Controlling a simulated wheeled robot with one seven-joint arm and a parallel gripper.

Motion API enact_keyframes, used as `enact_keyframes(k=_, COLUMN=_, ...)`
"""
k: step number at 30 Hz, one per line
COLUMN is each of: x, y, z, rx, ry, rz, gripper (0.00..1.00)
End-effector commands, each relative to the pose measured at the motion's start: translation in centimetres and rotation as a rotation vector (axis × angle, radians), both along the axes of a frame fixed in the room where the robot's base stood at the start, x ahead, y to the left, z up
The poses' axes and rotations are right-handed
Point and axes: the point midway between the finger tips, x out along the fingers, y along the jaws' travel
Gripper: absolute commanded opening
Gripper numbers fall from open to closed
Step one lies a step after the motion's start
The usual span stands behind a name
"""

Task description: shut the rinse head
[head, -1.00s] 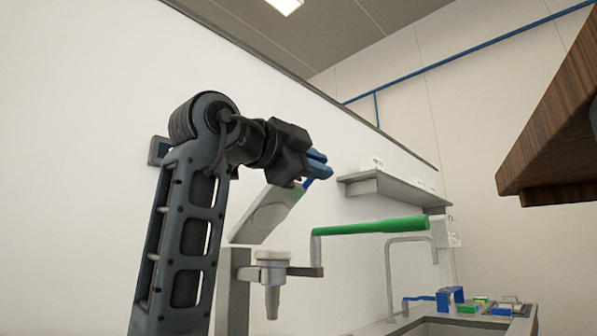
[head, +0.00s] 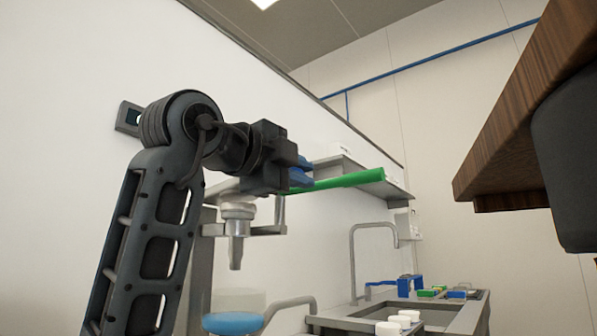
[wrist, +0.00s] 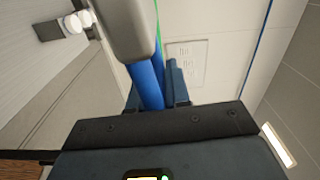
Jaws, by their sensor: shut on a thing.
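The rinse head (head: 222,187) is a grey plate, seen nearly level and edge-on in the head view, above the nozzle (head: 236,235) and partly hidden behind my gripper. My gripper (head: 302,172) is at the plate's right end, with its blue fingers pointing right. In the wrist view my gripper (wrist: 157,88) is shut on a blue bar, the head's handle (wrist: 147,84), beside a grey block (wrist: 118,25) of the head. How far the head is from its seat cannot be told.
A green lever (head: 345,181) reaches right just behind my fingers. A wall shelf (head: 375,185) is behind it. A sink with a tap (head: 352,255) is at right, with white jars (head: 388,328) in front. A blue disc (head: 232,322) is low. A wooden cabinet (head: 500,150) overhangs at upper right.

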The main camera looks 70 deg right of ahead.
Motion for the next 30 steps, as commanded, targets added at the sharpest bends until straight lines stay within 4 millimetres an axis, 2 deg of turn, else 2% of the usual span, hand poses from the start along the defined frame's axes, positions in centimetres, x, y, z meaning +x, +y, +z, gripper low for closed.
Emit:
enact_keyframes(k=9, x=0.25, y=0.18, z=0.04, rx=-0.002, ry=0.005, rz=0.006, gripper=0.0)
enact_keyframes(k=10, x=0.25, y=0.18, z=0.04, rx=-0.002, ry=0.005, rz=0.006, gripper=0.2)
enact_keyframes(k=16, x=0.15, y=0.1, z=0.03, rx=-0.001, ry=0.003, rz=0.004, gripper=0.39)
enact_keyframes(k=26, x=0.08, y=0.1, z=0.06, rx=-0.001, ry=0.002, rz=0.002, gripper=0.39)
enact_keyframes(k=30, x=0.4, y=1.03, z=0.13, rx=-0.002, ry=0.004, rz=0.003, gripper=0.39)
